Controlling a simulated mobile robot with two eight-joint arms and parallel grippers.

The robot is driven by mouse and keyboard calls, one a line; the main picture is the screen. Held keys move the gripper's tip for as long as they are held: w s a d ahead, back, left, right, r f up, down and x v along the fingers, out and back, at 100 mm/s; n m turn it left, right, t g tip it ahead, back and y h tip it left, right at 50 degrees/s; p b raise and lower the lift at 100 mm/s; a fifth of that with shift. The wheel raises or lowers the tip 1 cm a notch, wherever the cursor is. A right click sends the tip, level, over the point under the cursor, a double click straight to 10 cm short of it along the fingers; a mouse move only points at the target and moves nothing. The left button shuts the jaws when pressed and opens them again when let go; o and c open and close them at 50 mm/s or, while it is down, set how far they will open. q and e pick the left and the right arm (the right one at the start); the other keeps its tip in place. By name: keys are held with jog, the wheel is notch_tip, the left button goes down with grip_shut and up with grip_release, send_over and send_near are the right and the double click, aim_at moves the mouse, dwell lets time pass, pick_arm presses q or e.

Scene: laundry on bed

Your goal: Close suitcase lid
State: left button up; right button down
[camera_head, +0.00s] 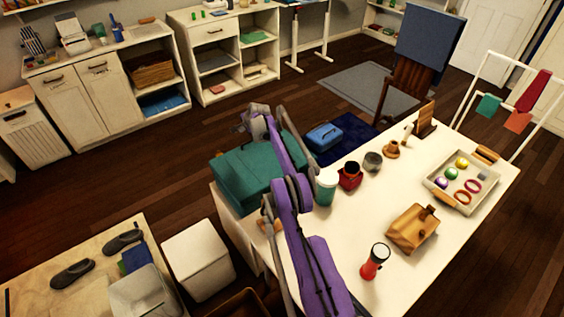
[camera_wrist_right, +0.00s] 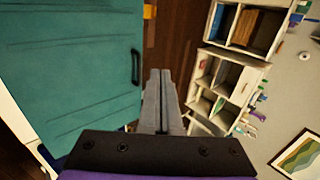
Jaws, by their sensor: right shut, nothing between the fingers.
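The teal suitcase (camera_head: 240,182) lies on the far left corner of the white table, partly hidden behind my purple right arm. In the right wrist view, its broad ribbed teal face (camera_wrist_right: 70,75) fills the left side, with a dark handle (camera_wrist_right: 135,66) at its right edge. The lid looks lowered or nearly so, but I cannot tell whether it is fully shut. My right gripper (camera_head: 243,125) is above the suitcase's far side. Its grey fingers (camera_wrist_right: 159,78) are together and empty, beside the handle edge, with no contact visible. My left gripper is not in view.
The white table (camera_head: 335,238) holds a teal-and-white cup (camera_head: 326,188), a red jar (camera_head: 350,176), a red flashlight (camera_head: 375,262), a wooden box (camera_head: 411,230) and a tray (camera_head: 437,184) of small things. A blue case (camera_head: 323,137) is beyond the table.

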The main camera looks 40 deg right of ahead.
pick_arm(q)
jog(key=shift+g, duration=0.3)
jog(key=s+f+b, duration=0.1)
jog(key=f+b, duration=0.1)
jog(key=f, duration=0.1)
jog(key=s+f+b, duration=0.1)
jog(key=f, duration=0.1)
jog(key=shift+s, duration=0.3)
pick_arm(e)
jog(key=v, duration=1)
jog(key=shift+s+r, duration=0.3)
